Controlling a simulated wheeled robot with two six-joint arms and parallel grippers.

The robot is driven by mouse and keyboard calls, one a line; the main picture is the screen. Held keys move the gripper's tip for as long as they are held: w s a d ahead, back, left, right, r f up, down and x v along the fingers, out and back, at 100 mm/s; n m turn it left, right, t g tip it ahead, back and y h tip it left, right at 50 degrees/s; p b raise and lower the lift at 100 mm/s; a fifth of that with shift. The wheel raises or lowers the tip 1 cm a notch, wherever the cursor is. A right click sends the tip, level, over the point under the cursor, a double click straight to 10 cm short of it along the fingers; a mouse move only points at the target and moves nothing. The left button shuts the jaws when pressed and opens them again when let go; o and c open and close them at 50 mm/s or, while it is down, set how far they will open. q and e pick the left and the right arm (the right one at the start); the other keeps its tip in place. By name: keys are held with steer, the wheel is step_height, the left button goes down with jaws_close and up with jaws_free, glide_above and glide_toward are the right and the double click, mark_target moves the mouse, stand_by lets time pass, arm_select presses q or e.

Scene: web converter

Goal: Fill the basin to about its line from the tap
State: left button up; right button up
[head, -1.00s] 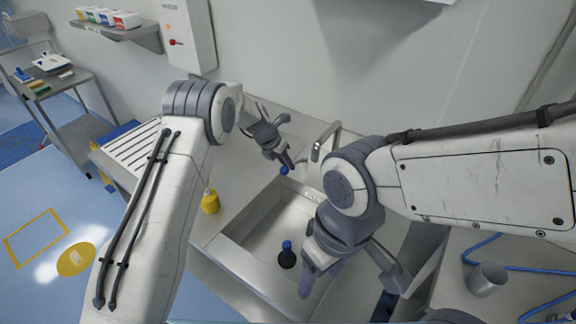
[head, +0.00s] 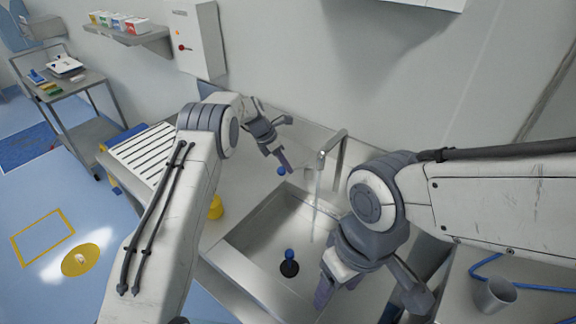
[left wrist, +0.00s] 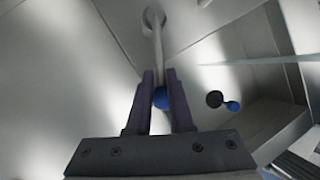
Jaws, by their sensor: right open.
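The steel basin (head: 238,262) is in the middle of the head view. Its fill line is not discernible. A dark plug with a blue knob (head: 289,257) stands on its floor; it also shows in the left wrist view (left wrist: 214,99). The tap (head: 338,147) is behind the basin, and a thin stream of water (head: 317,205) falls from its spout. I cannot tell the water depth. My left gripper (head: 285,163) is shut on the tap lever's blue ball (left wrist: 160,99), with a finger on each side. My right gripper (head: 362,293) is open and empty over the basin's right side.
A yellow object (head: 215,207) stands left of the basin, partly behind my left arm. A grey cup (head: 494,295) and blue tubing (head: 540,287) are at the right. A wall box (head: 193,40) and a cart (head: 75,85) are at the far left.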

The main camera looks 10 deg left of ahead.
arm_select(q)
steer(key=shift+o, duration=0.8)
steer(key=shift+s+a+f, duration=0.4)
steer(key=shift+f, duration=0.15)
steer(key=shift+a, duration=0.1)
steer(key=shift+w+d+r, duration=0.15)
steer(key=shift+d+r, duration=0.05)
steer(key=shift+r, duration=0.1)
steer(key=w+b+v, duration=0.1)
steer(key=b+v, duration=0.1)
steer(key=v, duration=0.8)
steer(key=shift+s+b, duration=0.3)
steer(key=shift+s, duration=0.15)
steer(key=shift+a+r, duration=0.1)
